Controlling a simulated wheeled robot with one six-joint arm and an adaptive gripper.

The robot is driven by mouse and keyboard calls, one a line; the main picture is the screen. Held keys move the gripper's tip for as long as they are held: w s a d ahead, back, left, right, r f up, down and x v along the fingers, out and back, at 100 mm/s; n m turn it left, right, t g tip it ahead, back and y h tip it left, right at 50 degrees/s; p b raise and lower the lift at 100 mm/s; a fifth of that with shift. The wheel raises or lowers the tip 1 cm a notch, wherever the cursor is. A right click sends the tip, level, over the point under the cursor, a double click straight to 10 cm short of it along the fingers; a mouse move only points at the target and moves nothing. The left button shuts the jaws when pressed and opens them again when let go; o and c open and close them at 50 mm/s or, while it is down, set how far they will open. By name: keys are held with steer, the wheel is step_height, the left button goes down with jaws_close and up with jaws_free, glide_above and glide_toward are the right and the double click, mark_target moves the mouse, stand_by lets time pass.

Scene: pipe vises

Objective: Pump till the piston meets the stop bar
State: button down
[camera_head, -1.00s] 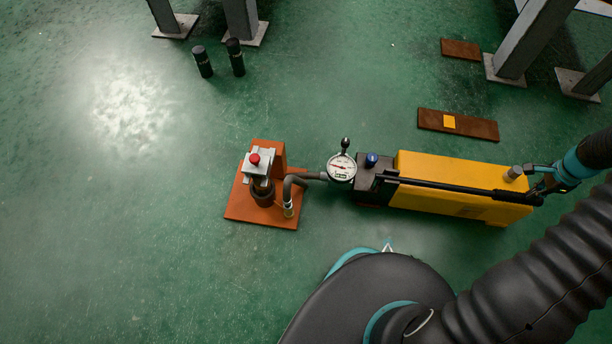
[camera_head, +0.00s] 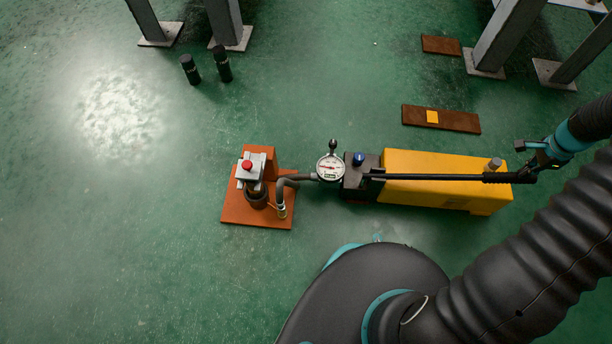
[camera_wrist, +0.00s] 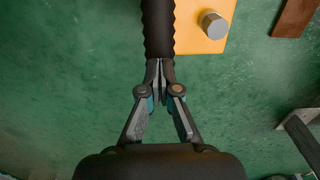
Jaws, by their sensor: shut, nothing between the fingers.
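The yellow hand pump (camera_head: 440,165) lies on the green floor. Its black handle (camera_head: 430,177) runs along it to a thick grip at the right end. My gripper (camera_head: 528,158) is at that grip end. In the wrist view the fingertips (camera_wrist: 158,72) are together right at the end of the black grip (camera_wrist: 158,28), with nothing held between them. A dark cylinder (camera_head: 257,194) stands on the orange stand (camera_head: 240,210), under a pale grey block (camera_head: 254,160) with a red cap (camera_head: 247,165). I cannot tell the piston's gap to the stop bar.
A round gauge (camera_head: 330,167) and a hose (camera_head: 290,181) link pump and stand. A grey knob (camera_wrist: 213,25) tops the pump's right end. A brown plate (camera_head: 455,120) lies behind the pump. Two black cylinders (camera_head: 222,64) stand at the back left. The floor left is clear.

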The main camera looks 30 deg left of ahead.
step_height(320, 180, up, 7)
steer(key=a+p, duration=0.1)
steer(key=p, duration=0.3)
steer(key=shift+s+a, duration=0.4)
steer(key=shift+w+d+f+b, duration=0.1)
steer(key=shift+d+f+b, duration=0.15)
steer(key=shift+f+b, duration=0.55)
steer(key=shift+w+d+f+b, duration=0.15)
steer(key=shift+f+b, duration=0.35)
steer(key=shift+f, duration=0.65)
steer(key=shift+w+d+f+b, duration=0.1)
steer(key=shift+d+f+b, duration=0.2)
steer(key=shift+f+b, duration=0.5)
steer(key=shift+w+d+f+b, duration=0.1)
steer(key=shift+d+f+b, duration=0.15)
steer(key=shift+f+b, duration=0.7)
steer(key=shift+d+f+b, duration=0.25)
steer(key=shift+f+b, duration=0.05)
steer(key=shift+f, duration=1.2)
